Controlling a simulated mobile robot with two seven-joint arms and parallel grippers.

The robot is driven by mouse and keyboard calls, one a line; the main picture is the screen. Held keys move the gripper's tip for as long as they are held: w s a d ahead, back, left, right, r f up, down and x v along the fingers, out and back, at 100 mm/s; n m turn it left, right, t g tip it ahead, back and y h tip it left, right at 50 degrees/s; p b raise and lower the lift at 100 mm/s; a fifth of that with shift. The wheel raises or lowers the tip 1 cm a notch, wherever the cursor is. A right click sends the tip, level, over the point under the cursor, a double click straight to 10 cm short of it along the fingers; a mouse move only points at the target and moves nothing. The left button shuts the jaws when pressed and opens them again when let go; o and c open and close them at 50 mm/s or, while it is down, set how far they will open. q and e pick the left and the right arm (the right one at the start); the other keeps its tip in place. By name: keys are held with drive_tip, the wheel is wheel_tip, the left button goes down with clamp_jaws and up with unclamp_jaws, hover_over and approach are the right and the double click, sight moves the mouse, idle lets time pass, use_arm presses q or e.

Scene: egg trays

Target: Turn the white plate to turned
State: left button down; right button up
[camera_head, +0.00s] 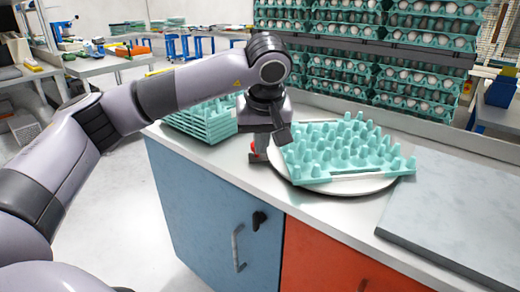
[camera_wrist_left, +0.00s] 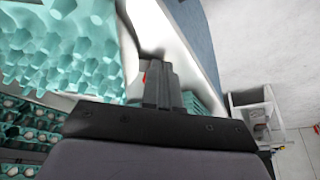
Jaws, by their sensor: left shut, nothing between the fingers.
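The white plate (camera_head: 345,187) is a round disc on the light counter, mostly covered by a teal egg tray (camera_head: 340,152) lying on it. In the left wrist view the egg tray (camera_wrist_left: 60,45) fills the upper left, and the plate's pale edge (camera_wrist_left: 129,60) shows beside it. My left gripper (camera_head: 258,157) points down at the plate's left edge, its fingers shut and empty. In the wrist view the fingers (camera_wrist_left: 160,82) are together, close to the rim; I cannot tell whether they touch it. A small red part (camera_head: 252,147) shows by the fingers. My right gripper is out of view.
A stack of teal trays (camera_head: 203,120) stands on the counter behind my left gripper. Racks of egg-filled trays (camera_head: 375,60) stand behind the counter. A grey slab (camera_head: 465,215) lies to the right. The counter's front edge is just left of the gripper.

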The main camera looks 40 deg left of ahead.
use_arm(q)
drive_tip(key=x, duration=0.9)
drive_tip(key=shift+s+f+b, duration=0.1)
drive_tip(key=shift+f+b, duration=0.05)
drive_tip(key=shift+b, duration=0.15)
drive_tip(key=shift+w+a, duration=0.7)
drive_tip(key=shift+w, duration=0.15)
drive_tip(key=shift+w+a, duration=0.5)
drive_tip(key=shift+w, duration=0.15)
drive_tip(key=shift+w+a, duration=0.1)
drive_tip(key=shift+a, duration=0.05)
